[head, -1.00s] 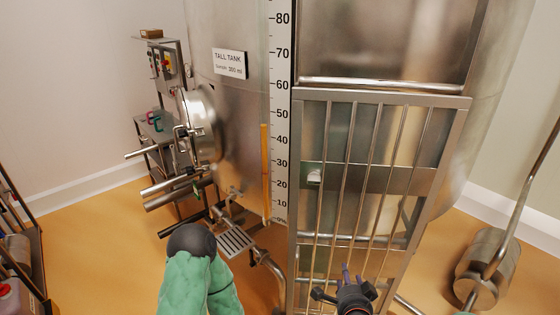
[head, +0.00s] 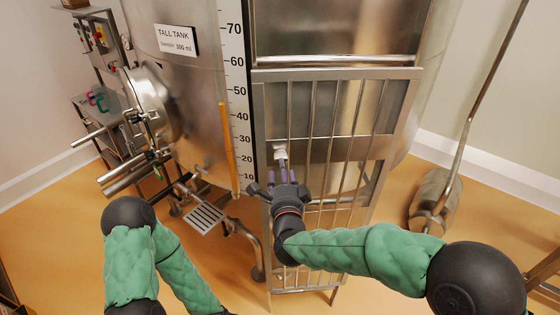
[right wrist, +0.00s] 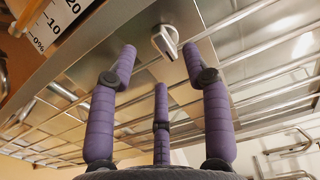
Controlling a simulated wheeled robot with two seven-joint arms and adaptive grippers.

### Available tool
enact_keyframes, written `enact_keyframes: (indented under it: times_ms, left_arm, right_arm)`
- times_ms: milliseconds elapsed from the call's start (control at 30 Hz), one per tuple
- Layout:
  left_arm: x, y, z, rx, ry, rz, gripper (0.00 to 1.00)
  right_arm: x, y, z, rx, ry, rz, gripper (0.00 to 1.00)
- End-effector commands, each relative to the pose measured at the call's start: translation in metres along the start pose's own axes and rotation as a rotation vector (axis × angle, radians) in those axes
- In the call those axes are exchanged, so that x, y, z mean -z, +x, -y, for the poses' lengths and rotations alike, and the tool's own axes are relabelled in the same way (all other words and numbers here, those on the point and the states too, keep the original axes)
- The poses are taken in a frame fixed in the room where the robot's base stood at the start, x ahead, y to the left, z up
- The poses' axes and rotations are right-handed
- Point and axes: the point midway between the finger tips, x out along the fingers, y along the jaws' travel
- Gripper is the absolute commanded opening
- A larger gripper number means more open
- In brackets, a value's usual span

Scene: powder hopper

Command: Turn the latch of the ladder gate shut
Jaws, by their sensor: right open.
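The ladder gate (head: 330,73) is a metal frame with upright bars in front of the tall tank, and it looks closed. Its latch (head: 281,152) is a small pale handle on a metal plate near the gate's left side. My right gripper (head: 282,166) is open, its purple fingers pointing up just below the latch. In the right wrist view the latch (right wrist: 165,42) sits just beyond and between the spread fingertips (right wrist: 159,56), with no clear contact. The fingers partly hide the latch's surroundings in the head view. My left arm shows at lower left, but its gripper is out of view.
The tank (head: 195,90) with its scale strip (head: 236,100) stands left of the gate. A round side hatch (head: 150,100) and pipes stick out at left. A cylinder on a long rod (head: 435,200) stands at right. Open floor lies on both sides.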

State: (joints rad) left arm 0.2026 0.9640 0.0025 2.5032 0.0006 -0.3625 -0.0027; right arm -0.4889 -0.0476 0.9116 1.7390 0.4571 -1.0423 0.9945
Motion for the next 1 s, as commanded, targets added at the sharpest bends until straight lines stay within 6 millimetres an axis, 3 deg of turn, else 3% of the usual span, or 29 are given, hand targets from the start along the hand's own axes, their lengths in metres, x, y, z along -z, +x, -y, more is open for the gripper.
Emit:
enact_keyframes:
  times_ms: [300,700,733,900,1000]
  left_arm:
    - [0.0,-0.009,-0.003,0.0,0.0,0.0,0.0]
    - [0.0,-0.01,-0.004,0.0,0.0,0.0,0.0]
    - [0.0,-0.01,-0.004,0.0,0.0,0.0,0.0]
    - [0.0,-0.01,-0.004,0.0,0.0,0.0,0.0]
    - [0.0,-0.01,-0.004,0.0,0.0,0.0,0.0]
  right_arm:
    - [0.0,0.036,0.001,0.0,0.0,0.0,0.49]
    - [0.0,0.043,0.0,0.0,0.0,0.001,0.49]
    - [0.0,0.043,0.0,0.0,0.0,0.001,0.46]
    - [0.0,0.042,0.0,0.0,0.0,0.001,0.0]
    - [0.0,0.042,0.0,0.0,-0.001,0.001,0.0]
